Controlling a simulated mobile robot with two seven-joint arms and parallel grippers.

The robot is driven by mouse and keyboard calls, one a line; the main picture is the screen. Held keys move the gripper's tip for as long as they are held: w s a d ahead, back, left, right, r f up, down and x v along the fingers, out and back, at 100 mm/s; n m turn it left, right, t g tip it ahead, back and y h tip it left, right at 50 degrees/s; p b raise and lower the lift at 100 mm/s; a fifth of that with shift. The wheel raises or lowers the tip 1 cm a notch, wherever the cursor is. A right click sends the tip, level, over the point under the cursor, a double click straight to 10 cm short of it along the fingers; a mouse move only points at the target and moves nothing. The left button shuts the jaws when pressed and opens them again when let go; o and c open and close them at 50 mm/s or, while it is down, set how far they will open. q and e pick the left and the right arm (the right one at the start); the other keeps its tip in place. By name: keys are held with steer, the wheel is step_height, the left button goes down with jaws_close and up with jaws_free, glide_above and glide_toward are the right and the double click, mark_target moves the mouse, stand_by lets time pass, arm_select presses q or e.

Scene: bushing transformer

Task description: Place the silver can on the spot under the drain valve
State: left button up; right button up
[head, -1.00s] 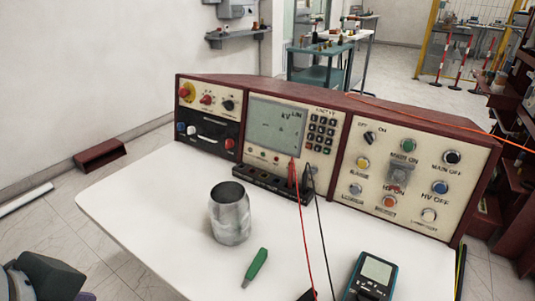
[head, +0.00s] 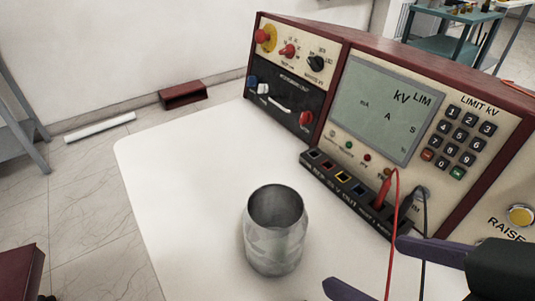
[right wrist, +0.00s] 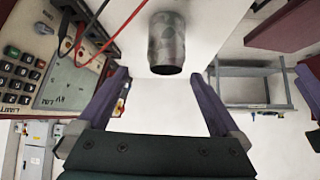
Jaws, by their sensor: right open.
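The silver can (head: 275,236) stands upright and open-topped on the white table, left of the red-framed control console. It also shows in the right wrist view (right wrist: 167,42), at the top middle. My right gripper (head: 362,263) comes in from the lower right of the head view with its purple fingers spread. In the right wrist view, my right gripper (right wrist: 158,75) is open and empty, and the can lies ahead of the gap between its fingertips. The can is apart from both fingers. My left gripper, the drain valve and the spot under it are not in view.
The control console (head: 385,105) stands along the back right of the white table (head: 185,190). Red and black leads (head: 392,225) hang from its socket strip close to my right fingers. The table left of the can is clear. A red block (head: 183,95) lies on the floor behind.

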steer(key=w+a+f+n+t+y+b, duration=0.25)
steer(key=w+a+f+b, duration=0.2)
steer(key=b, duration=0.55)
glide_toward(261, 196)
steer(key=shift+m+t+y, duration=0.25)
steer(key=shift+m+y, duration=0.1)
steer(key=x, duration=0.5)
steer(key=shift+w+a+f, duration=0.1)
steer(key=shift+w+f, duration=0.15)
steer(key=shift+f, duration=0.25)
jaws_close()
